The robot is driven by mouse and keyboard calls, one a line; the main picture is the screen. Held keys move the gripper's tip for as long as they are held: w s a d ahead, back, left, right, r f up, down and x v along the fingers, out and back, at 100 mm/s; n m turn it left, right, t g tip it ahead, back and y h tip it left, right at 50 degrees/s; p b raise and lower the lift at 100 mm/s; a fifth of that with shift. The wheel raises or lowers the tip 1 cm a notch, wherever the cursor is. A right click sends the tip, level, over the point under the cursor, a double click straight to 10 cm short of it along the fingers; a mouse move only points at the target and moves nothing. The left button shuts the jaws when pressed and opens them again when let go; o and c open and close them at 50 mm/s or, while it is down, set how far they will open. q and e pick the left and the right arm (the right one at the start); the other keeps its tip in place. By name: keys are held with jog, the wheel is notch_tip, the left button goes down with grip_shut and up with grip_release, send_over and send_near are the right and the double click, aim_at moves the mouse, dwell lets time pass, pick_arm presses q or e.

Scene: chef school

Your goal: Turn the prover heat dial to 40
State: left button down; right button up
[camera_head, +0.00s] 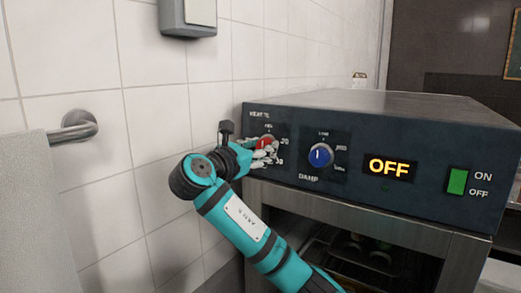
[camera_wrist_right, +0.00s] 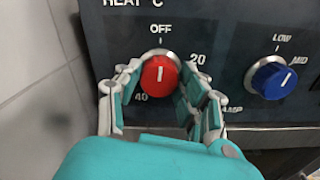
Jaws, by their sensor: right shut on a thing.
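The red heat dial (camera_wrist_right: 160,76) is on the dark prover panel (camera_head: 350,190), under the "HEAT °C" label. Its white pointer line stands nearly upright, towards OFF. In the right wrist view, 20 is to the dial's right and 40 at its lower left. The dial also shows in the head view (camera_head: 265,142), partly covered by my fingers. My right gripper (camera_head: 264,150) is shut on the dial, with a finger on each side in the wrist view (camera_wrist_right: 158,84). My left gripper is not in view.
The blue damp dial (camera_head: 320,156) is just right of the heat dial. Further right are a display (camera_head: 389,167) reading OFF and a green ON/OFF switch (camera_head: 457,181). The tiled wall (camera_head: 160,80) is close on the left, with a towel (camera_head: 35,215) by a metal rail (camera_head: 75,126).

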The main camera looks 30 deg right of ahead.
jog(key=n+b, duration=0.5)
jog(key=n, duration=0.5)
jog(key=n+b, duration=0.6)
jog(key=n, duration=0.4)
jog(key=f+n+b, duration=0.1)
jog(key=n+b, duration=0.4)
jog(key=n, duration=0.5)
jog(key=shift+w+n+b, duration=0.2)
jog(key=shift+n+b, duration=0.1)
jog(key=shift+n, duration=0.1)
dwell(0.7)
jog(key=shift+a, duration=0.1)
dwell(0.5)
jog(key=o, duration=1.1)
jog(key=shift+o, duration=0.4)
jog(key=shift+r, duration=0.1)
